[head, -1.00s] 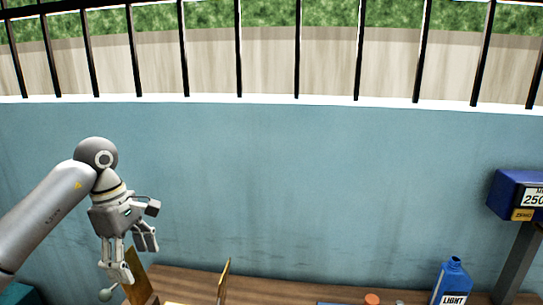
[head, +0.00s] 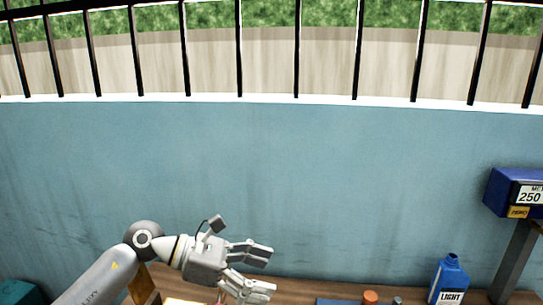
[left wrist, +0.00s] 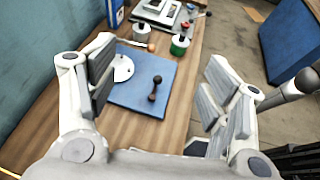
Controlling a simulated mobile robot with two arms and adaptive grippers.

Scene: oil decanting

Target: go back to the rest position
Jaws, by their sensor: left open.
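My left gripper (head: 262,270) is open and empty at the lower left of the head view, its fingers pointing right over the workbench (head: 295,287). In the left wrist view its two fingers (left wrist: 160,95) stand wide apart with nothing between them. Beyond them lies a blue mat (left wrist: 135,98) on the wooden bench, with a dark knobbed piece (left wrist: 155,88) and a white disc (left wrist: 122,68) on it. My right gripper is not seen.
A blue bottle labelled LIGHT (head: 450,278) stands at the right, near a blue meter on a post (head: 515,192). An orange-topped item (head: 370,297) is at the bench front. The left wrist view shows a green-banded can (left wrist: 180,44), a grey can (left wrist: 141,32) and a blue cabinet (left wrist: 290,38).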

